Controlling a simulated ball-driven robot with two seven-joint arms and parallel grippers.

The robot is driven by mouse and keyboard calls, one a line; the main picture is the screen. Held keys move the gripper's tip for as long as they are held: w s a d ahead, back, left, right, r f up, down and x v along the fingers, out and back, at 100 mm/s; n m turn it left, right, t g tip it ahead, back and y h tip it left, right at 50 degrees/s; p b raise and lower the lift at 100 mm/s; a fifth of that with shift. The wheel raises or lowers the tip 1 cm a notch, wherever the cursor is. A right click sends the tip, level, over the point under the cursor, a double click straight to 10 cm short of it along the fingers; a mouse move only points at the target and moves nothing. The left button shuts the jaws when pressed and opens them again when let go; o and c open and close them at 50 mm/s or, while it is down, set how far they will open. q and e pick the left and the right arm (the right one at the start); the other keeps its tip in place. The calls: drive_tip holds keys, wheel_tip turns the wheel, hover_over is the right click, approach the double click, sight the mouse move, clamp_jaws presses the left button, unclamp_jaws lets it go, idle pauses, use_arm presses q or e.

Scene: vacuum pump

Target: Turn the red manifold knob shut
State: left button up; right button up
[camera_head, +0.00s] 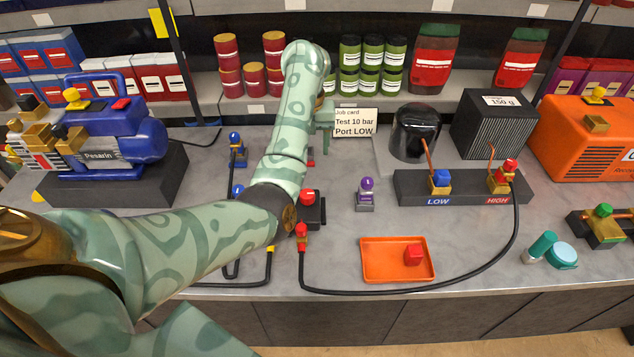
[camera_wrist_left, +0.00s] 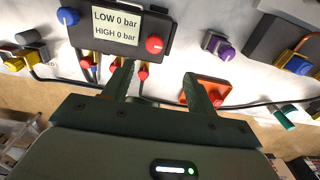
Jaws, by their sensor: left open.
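The manifold is a dark box (camera_wrist_left: 120,30) whose display reads LOW 0 bar and HIGH 0 bar. Its red knob (camera_wrist_left: 154,44) is at the right and its blue knob (camera_wrist_left: 68,16) at the left. In the head view the red knob (camera_head: 307,197) shows beside my arm, the blue knob (camera_head: 237,190) left of it; my arm hides most of the box between. My left gripper (camera_wrist_left: 158,70) is open and empty in the wrist view, its fingers apart, with the red knob beyond the gap and not gripped. My right gripper is not in view.
An orange tray (camera_head: 375,272) with a red block lies to the right. A black hose (camera_head: 425,290) curves from a red fitting (camera_head: 301,232) towards the HIGH port. A purple-knobbed fitting (camera_head: 366,195) stands behind the tray. The job card (camera_head: 354,123) reads Test 10 bar, Port LOW.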

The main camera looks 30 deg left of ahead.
sight(307, 193)
use_arm(q)
drive_tip(key=s+f+b, duration=0.1)
drive_tip(key=f, duration=0.1)
drive_tip(key=s+f+b, duration=0.1)
drive_tip(key=f, duration=0.1)
drive_tip(key=s+f+b, duration=0.1)
drive_tip(key=f, duration=0.1)
drive_tip(key=shift+s+b, duration=0.1)
drive_tip(key=shift+b, duration=0.25)
drive_tip(key=f, duration=0.1)
drive_tip(key=w+f+b, duration=0.1)
drive_tip(key=f, duration=0.1)
drive_tip(key=w+f+b, duration=0.1)
drive_tip(key=f, duration=0.1)
drive_tip(key=shift+s+f+b, duration=0.2)
drive_tip(key=shift+f+b, duration=0.35)
drive_tip(key=shift+f, duration=0.55)
drive_tip(key=shift+s+f, duration=0.15)
drive_tip(key=shift+f, duration=0.45)
drive_tip(key=shift+r, duration=0.1)
drive_tip(key=c, duration=1)
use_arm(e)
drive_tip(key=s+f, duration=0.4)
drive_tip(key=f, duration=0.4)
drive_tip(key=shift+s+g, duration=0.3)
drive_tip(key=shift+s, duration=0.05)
